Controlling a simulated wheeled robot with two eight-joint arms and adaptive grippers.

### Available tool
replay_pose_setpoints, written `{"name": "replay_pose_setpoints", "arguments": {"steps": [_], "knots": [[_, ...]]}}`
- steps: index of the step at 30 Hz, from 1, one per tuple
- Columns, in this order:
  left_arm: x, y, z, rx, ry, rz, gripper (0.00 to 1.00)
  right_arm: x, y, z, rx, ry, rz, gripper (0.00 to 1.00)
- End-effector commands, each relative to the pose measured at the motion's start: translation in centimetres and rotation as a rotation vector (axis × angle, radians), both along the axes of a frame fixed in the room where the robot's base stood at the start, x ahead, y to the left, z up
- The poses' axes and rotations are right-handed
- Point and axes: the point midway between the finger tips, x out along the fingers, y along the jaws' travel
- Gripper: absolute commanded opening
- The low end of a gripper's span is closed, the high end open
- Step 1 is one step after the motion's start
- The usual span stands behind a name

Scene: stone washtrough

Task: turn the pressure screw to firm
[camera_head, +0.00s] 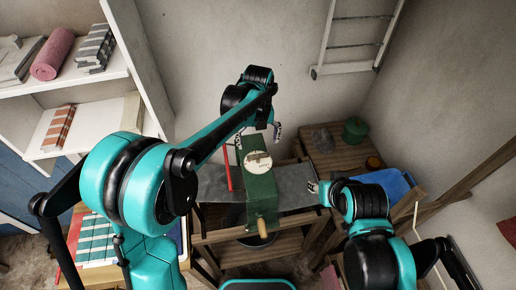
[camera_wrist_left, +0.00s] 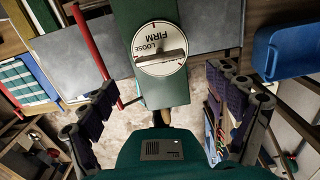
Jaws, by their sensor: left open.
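The pressure screw (camera_head: 258,161) is a round cream dial with a dark bar across it, on top of a green mangle (camera_head: 262,195). In the left wrist view the dial (camera_wrist_left: 160,48) reads LOOSE and FIRM, seen upside down, and its bar lies nearly level across the picture. My left gripper (camera_head: 258,137) is open above the mangle, near the dial. Its fingers (camera_wrist_left: 163,112) are wide apart in the wrist view, and nothing is between their tips. My right gripper (camera_head: 317,188) is beside the mangle on the right; its jaws are too small to read.
A red bar (camera_head: 227,160) stands left of the mangle, and a wooden handle (camera_head: 262,228) sticks out at its front. Grey boards (camera_head: 296,183) flank the mangle. A blue tub (camera_head: 388,184) and a green pot (camera_head: 355,130) are at the right. Shelves with towels (camera_head: 95,48) stand at the left.

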Motion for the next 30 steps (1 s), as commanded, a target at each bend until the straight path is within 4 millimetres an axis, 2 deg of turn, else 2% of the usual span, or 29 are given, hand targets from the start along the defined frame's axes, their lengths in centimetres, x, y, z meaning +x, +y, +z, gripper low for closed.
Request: {"name": "replay_pose_setpoints", "arguments": {"steps": [3,9,14,21,23,27,30], "knots": [[0.0,0.0,-2.3,0.0,-0.001,0.002,0.9,0.0,0.0,-0.3,0.0,0.0,0.0,0.4],[0.0,0.0,-5.1,-0.001,-0.001,0.004,0.9,0.0,0.0,-0.4,0.0,0.0,0.0,0.4],[0.0,0.1,-6.0,-0.001,-0.001,0.005,0.9,0.0,0.0,-0.4,0.0,0.0,0.0,0.4],[0.0,0.1,-6.1,-0.001,-0.001,0.005,0.9,0.0,0.0,-0.4,0.0,0.0,0.0,0.4],[0.0,0.1,-6.1,-0.001,-0.001,0.005,0.76,0.0,0.0,-0.4,0.0,0.0,0.0,0.4],[0.0,0.1,-6.1,-0.001,-0.002,0.005,0.4,0.0,0.0,-0.4,0.0,0.0,0.0,0.4],[0.0,0.1,-6.1,-0.001,-0.001,0.005,0.4,0.0,0.0,-0.4,0.0,0.0,0.0,0.4]]}}
